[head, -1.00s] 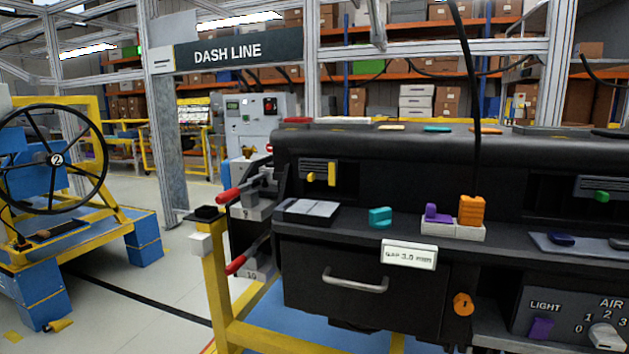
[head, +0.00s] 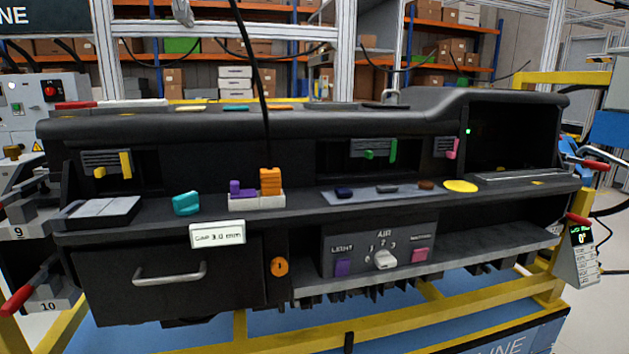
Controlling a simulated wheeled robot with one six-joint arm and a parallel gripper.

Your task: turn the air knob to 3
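The white air knob (head: 385,260) sits on a dark grey control panel (head: 408,243) in the lower middle of the head view. The marks 0, 1, 2 and 3 run in an arc around its left side and top, under the word AIR. The knob is small here, and I cannot tell for sure which mark it points at. A purple light switch (head: 342,268) is left of it and a pink switch (head: 420,254) is right of it. My gripper is not in view.
The panel sits in the lower shelf of a black dashboard (head: 300,135). A drawer with a handle (head: 170,275) and an orange round knob (head: 279,267) are to its left. A ledge (head: 400,205) with loose coloured parts juts out above. A yellow frame (head: 390,312) runs below.

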